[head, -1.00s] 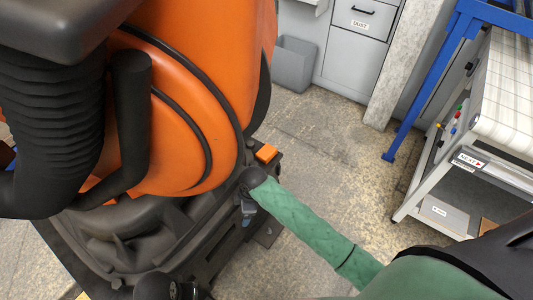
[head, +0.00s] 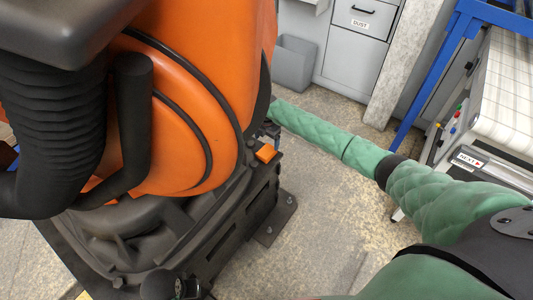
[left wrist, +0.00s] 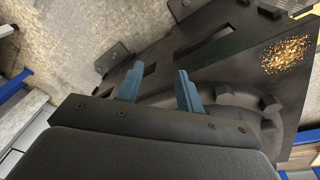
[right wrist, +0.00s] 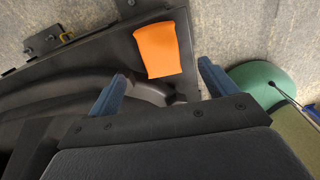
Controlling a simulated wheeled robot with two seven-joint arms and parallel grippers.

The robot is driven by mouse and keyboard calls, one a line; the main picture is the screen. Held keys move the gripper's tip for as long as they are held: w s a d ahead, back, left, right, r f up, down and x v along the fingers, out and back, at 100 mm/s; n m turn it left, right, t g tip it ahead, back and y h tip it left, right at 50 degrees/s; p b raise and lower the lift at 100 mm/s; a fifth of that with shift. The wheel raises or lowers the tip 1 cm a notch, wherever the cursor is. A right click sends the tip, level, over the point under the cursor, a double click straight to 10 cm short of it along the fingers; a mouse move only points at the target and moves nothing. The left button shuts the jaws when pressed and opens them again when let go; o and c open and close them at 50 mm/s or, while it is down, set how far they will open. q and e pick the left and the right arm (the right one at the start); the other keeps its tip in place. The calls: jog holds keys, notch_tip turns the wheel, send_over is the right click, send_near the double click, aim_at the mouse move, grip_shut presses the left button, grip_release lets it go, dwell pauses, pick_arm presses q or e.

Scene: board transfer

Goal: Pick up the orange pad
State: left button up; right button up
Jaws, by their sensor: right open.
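The orange pad (head: 266,152) is a small block on the edge of the black base at the foot of the big orange machine body. It also shows in the right wrist view (right wrist: 158,50), just beyond and between my fingertips. My right gripper (right wrist: 163,78) is open and empty, with blue fingers apart; the pad is not in its grip. In the head view this gripper is mostly hidden behind the machine, just above the pad. My left gripper (left wrist: 157,82) is open and empty over a dark slotted part in the left wrist view.
The orange machine body (head: 225,60) and black ribbed hose (head: 55,120) crowd the left side. A grey bin (head: 294,63) and grey cabinets (head: 352,45) stand behind. A blue-framed rack with a white top (head: 505,95) is at the right. Floor between is clear.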

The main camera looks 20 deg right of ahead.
aim_at(266, 151)
jog(key=shift+w+d+f, duration=0.15)
jog(key=shift+w, duration=0.05)
jog(key=shift+f, duration=0.3)
jog(key=shift+f+p, duration=0.3)
jog(key=shift+f, duration=0.45)
jog(key=f, duration=0.1)
jog(key=f+p, duration=0.1)
jog(key=f, duration=0.2)
jog(key=shift+s+a+f+p, duration=0.15)
jog(key=shift+a+p, duration=0.1)
jog(key=shift+p, duration=0.1)
jog(key=shift+f, duration=0.5)
jog(key=c, duration=1.1)
pick_arm(q)
notch_tip(266, 151, down, 10)
jog(key=shift+w+a+r, duration=0.15)
jog(key=shift+w, duration=0.3)
pick_arm(e)
jog(key=shift+o, duration=0.2)
jog(key=shift+r, duration=0.1)
